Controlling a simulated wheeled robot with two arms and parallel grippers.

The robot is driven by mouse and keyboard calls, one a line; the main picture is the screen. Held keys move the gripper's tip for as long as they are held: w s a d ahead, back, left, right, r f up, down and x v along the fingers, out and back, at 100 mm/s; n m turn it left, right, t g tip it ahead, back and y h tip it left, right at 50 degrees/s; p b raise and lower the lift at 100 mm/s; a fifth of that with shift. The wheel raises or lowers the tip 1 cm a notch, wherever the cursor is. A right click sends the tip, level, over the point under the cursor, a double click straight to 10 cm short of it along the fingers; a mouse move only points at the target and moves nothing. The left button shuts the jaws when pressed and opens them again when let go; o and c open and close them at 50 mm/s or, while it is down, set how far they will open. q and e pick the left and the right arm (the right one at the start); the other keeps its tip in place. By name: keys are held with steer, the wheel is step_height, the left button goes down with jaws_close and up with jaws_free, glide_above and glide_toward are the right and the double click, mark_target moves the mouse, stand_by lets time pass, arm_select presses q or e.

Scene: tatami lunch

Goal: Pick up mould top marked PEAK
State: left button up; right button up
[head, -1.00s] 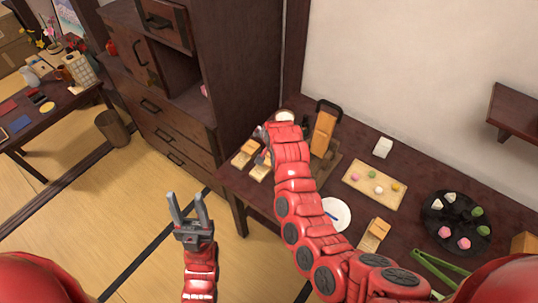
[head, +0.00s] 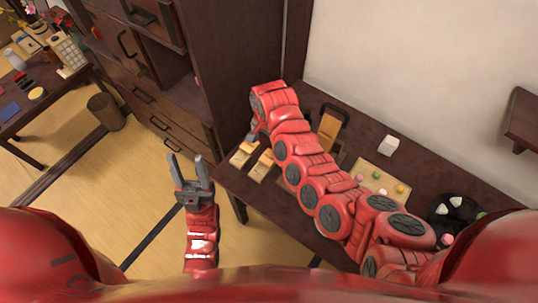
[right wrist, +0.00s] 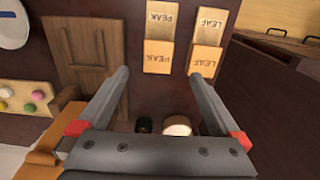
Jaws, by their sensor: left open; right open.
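Two wooden blocks marked PEAK lie end to end in the right wrist view, one farther up (right wrist: 160,20) and one nearer my fingers (right wrist: 158,58). I cannot tell which is the mould top. They show small in the head view (head: 262,167). Beside them lie two blocks marked LEAF, a farther one (right wrist: 208,25) and a nearer one (right wrist: 205,60). My left gripper (head: 187,158) is open and empty, left of the table.
A brown wooden board (right wrist: 88,60) lies beside the PEAK blocks. A tray of coloured sweets (head: 382,175), a white block (head: 388,145) and a black dish (head: 440,210) stand farther right. A white round item (right wrist: 177,126) is near the right gripper. A cabinet (head: 190,110) rises behind.

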mark_target(269, 157)
step_height(269, 157, down, 3)
steer(key=shift+f, duration=0.35)
steer(key=shift+w+f, duration=0.1)
steer(key=shift+f, duration=0.55)
steer(key=shift+d+f, duration=0.2)
steer(key=shift+f, duration=0.2)
steer(key=f+b, duration=0.1)
steer(key=f, duration=0.1)
steer(key=f+b, duration=0.1)
steer(key=f, duration=0.1)
steer(key=shift+w+d+f, duration=0.15)
steer(key=shift+d, duration=0.05)
steer(key=shift+c, duration=0.7)
steer(key=c, duration=1.2)
